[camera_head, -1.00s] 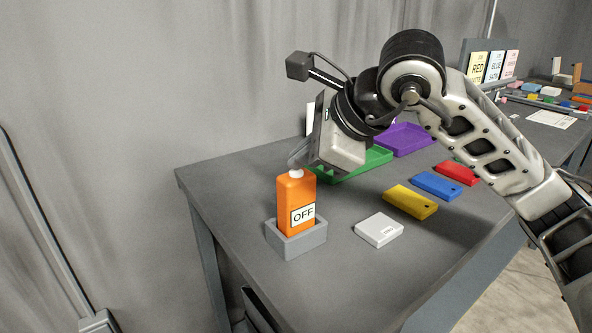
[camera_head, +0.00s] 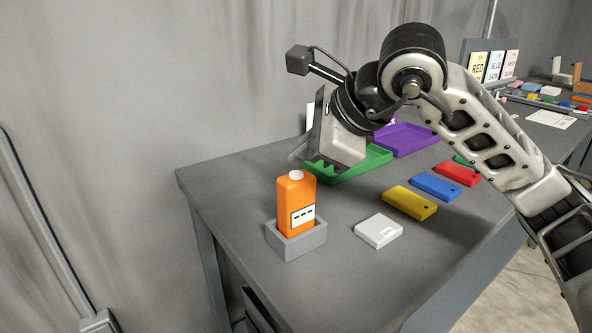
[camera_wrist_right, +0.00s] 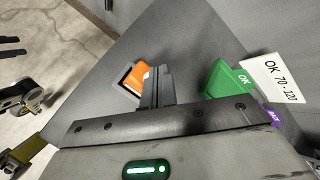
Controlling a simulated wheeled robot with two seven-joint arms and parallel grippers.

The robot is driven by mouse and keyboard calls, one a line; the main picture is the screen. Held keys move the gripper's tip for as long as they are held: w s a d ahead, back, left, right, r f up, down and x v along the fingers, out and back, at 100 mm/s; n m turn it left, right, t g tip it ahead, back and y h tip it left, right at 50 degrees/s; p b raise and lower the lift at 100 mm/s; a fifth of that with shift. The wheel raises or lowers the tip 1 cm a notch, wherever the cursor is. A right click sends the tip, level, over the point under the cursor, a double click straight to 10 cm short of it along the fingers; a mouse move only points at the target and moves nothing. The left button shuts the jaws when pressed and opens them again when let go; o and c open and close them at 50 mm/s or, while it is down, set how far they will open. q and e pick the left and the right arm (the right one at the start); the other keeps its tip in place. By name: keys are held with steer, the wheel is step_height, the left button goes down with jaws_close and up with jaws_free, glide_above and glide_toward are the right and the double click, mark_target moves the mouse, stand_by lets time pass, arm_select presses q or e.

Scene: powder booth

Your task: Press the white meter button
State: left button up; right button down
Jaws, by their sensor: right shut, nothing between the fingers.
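The orange meter (camera_head: 290,210) stands upright in a grey holder (camera_head: 312,242) near the table's left end. Its round white button (camera_head: 296,175) is on top, and the label on its front shows dashes. My right gripper (camera_head: 298,156) is shut and empty, just above and behind the button, with a visible gap between them. In the right wrist view the shut fingers (camera_wrist_right: 156,88) overlap the right side of the orange meter (camera_wrist_right: 134,82), and the button is hidden there.
A green tray (camera_head: 375,156) and a purple tray (camera_head: 408,142) lie behind. A white block (camera_head: 379,230), yellow block (camera_head: 411,202), blue block (camera_head: 437,185) and red block (camera_head: 457,173) lie to the right. The table front is clear.

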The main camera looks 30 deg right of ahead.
mark_target(303, 179)
step_height(303, 179, up, 6)
steer(key=p, duration=0.4)
stand_by(0.5)
